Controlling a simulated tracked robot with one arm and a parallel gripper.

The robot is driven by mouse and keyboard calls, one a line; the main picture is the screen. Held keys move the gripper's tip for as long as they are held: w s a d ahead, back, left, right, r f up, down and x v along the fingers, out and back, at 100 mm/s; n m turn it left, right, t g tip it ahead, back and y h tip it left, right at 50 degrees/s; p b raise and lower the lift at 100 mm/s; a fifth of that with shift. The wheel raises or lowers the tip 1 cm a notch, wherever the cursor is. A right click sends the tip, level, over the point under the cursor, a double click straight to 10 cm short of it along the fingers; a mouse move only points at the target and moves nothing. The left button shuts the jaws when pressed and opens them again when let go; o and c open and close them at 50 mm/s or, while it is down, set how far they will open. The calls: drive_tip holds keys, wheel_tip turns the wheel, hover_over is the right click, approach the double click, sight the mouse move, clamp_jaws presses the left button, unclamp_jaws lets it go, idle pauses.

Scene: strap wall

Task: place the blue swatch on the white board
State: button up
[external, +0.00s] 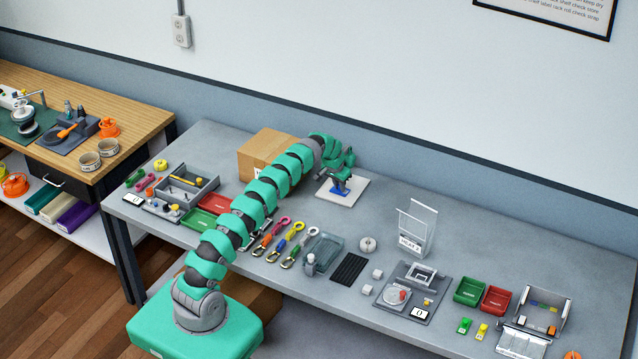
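The white board (351,194) lies flat on the grey table, toward the back, right of the cardboard box. The blue swatch (340,188) shows over the middle of the board, directly below my gripper (341,180). My gripper points down at the swatch from above. The swatch looks very close to the board, but I cannot tell whether it touches it. The fingertips are small and partly merge with the swatch, so I cannot tell whether they grip it.
A cardboard box (262,152) stands left of the board, near my arm. The table right of the board is clear along the back.

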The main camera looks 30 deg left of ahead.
drive_tip(key=o, duration=0.4)
drive_tip(key=v, duration=1.2)
drive_tip(key=shift+r, duration=0.1)
